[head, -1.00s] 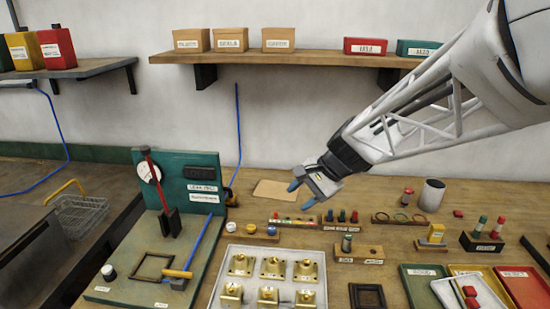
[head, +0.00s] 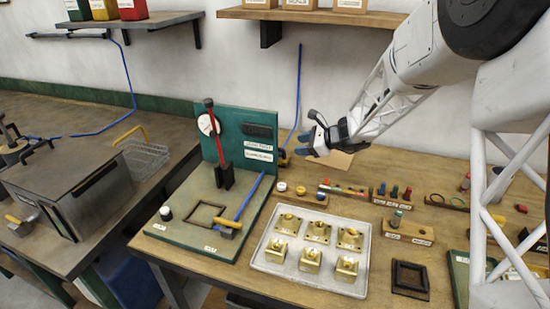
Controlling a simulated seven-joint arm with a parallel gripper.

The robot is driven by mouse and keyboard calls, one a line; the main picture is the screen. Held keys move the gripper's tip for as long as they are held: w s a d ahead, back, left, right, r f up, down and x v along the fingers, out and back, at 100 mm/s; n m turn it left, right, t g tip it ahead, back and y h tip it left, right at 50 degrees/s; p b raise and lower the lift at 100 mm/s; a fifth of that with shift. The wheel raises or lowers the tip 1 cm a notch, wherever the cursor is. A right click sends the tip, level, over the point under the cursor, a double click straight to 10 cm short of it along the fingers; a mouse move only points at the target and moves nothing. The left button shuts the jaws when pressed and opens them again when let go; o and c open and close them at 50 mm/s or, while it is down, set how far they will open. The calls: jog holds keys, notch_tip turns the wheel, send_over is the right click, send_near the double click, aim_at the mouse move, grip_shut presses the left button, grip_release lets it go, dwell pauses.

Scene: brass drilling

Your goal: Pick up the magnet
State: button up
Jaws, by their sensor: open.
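I cannot tell for certain which thing is the magnet. A small red piece (head: 521,208) lies on the bench at the right, too small to identify. My gripper (head: 306,144) has blue fingertips and is open and empty. It hangs in the air near the back of the bench, just right of the green gauge panel (head: 238,135), pointing left.
A pale tray (head: 262,262) holds several brass blocks. Behind it stand small wooden racks with coloured pieces. A red-handled lever stands on the green fixture base (head: 180,226). A dark square frame (head: 410,280) lies right of the tray. My arm hides part of the right side.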

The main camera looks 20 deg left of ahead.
aim_at(287, 160)
jog(key=w+a+f+m, duration=0.1)
jog(key=w+a+f, duration=0.1)
jog(key=w+a+f+m, duration=0.1)
jog(key=w+a+f, duration=0.1)
jog(key=shift+w+a+f+t+y, duration=0.15)
jog(key=shift+f+t+y, duration=0.1)
jog(key=shift+t+y, duration=0.15)
jog(key=shift+x, duration=1.25)
jog(key=shift+x, duration=2.6)
jog(key=shift+w, duration=0.15)
jog(key=shift+r, duration=0.1)
grip_shut()
